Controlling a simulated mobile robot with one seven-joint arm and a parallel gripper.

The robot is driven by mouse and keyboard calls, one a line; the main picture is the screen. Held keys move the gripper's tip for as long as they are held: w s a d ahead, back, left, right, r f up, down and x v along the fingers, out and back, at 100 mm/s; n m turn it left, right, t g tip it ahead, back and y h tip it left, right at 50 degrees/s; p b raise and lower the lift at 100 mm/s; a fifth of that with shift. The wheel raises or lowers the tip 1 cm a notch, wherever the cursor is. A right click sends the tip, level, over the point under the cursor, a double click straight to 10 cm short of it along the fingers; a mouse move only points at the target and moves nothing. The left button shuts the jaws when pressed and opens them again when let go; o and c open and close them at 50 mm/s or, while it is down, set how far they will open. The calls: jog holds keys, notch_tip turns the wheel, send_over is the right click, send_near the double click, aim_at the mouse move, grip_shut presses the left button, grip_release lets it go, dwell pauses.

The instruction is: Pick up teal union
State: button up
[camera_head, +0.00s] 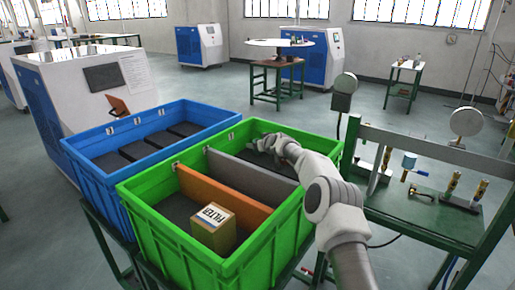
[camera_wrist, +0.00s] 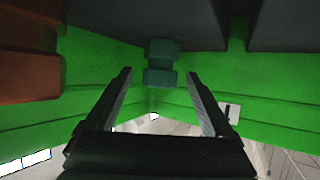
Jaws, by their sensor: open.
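The teal union (camera_wrist: 161,62) shows in the wrist view as a short stepped cylinder against the green wall, close to the dark crate floor. My gripper (camera_wrist: 159,73) is open. Its two fingertips lie to the left and right of the union, with a visible gap on both sides; whether the union is fully between them in depth I cannot tell. In the head view my gripper (camera_head: 268,147) reaches down into the far compartment of the green crate (camera_head: 163,228). The union cannot be made out there.
Grey (camera_head: 252,180) and orange (camera_head: 222,192) dividers split the green crate. A filter box (camera_head: 224,236) sits in the near compartment. A blue crate (camera_head: 88,165) stands to the left. A green bench with gauges and valves (camera_head: 425,150) stands to the right.

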jog(key=shift+c, duration=0.4)
grip_shut()
jog(key=shift+r, duration=0.2)
